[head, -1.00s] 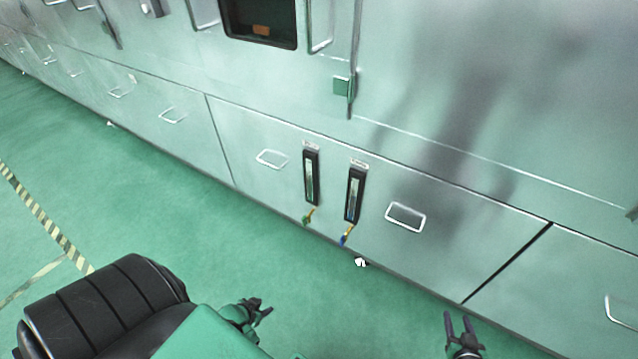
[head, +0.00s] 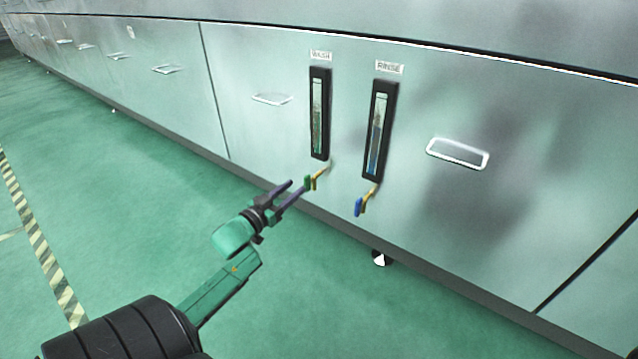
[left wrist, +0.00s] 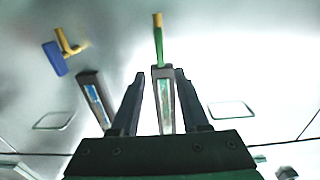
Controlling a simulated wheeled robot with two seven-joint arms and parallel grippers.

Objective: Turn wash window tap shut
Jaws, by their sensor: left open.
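The wash window (head: 319,115) is a black-framed gauge on the steel panel under a WASH label. Its tap has a green handle (head: 308,183) on a brass stem below the window. My left gripper (head: 297,189) is open, its fingertips close to the green handle; whether they touch it I cannot tell. In the left wrist view, the green handle (left wrist: 158,50) shows beyond and between the two fingers, with the wash window (left wrist: 164,105) also between them. The rinse tap's blue handle (head: 358,207) hangs to the right. My right gripper is not in view.
The rinse window (head: 378,130) stands right of the wash window. Recessed handles (head: 457,153) sit on the panels. A white foot (head: 381,258) stands on the floor under the cabinet. The green floor in front is clear.

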